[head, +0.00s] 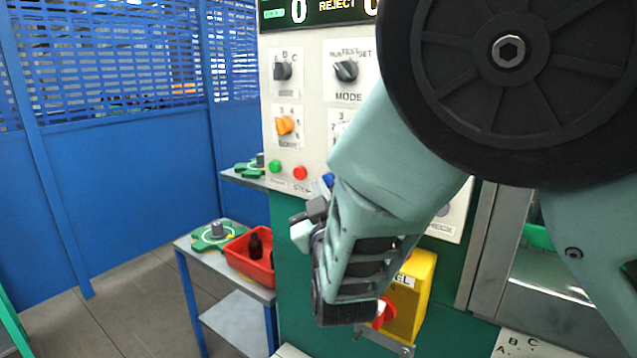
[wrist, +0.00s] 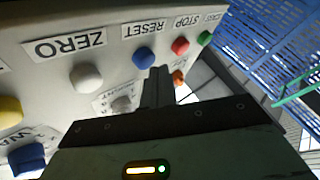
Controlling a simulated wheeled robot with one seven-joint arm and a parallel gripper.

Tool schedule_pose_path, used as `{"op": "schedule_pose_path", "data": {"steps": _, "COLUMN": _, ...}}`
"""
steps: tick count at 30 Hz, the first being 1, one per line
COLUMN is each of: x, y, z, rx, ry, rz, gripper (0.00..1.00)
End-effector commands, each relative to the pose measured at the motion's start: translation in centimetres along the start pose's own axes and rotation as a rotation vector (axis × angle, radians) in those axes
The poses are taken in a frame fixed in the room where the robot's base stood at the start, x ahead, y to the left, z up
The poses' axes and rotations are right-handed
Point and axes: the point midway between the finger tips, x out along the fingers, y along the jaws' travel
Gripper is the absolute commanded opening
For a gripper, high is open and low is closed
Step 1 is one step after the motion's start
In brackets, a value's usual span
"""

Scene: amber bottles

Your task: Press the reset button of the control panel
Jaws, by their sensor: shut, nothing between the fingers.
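The control panel (head: 315,100) is a pale upright face on a green cabinet. In the wrist view the reset button (wrist: 144,58) is a round blue cap next to an upside-down RESET label (wrist: 146,31). In the head view a bit of a blue button (head: 328,180) shows beside my arm, which hides much of the panel. My gripper (wrist: 158,72) is shut and empty. Its fingertips appear close beside the blue cap, on its lower right in the wrist view. I cannot tell whether they touch it.
The red STOP button (wrist: 180,45) and green button (wrist: 205,38) sit near the reset button. A white ZERO button (wrist: 87,77) and an orange knob (wrist: 179,78) are also close. Below the panel are a yellow box (head: 408,300) and a side table with a red bin (head: 238,262).

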Motion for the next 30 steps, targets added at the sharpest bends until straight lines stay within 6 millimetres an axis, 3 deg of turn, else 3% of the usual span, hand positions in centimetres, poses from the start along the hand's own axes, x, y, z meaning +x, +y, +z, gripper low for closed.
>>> {"op": "schedule_pose_path", "data": {"steps": 30, "x": 0.62, "y": 0.45, "z": 0.43, "rx": 0.001, "ry": 0.000, "rz": 0.001, "gripper": 0.00}}
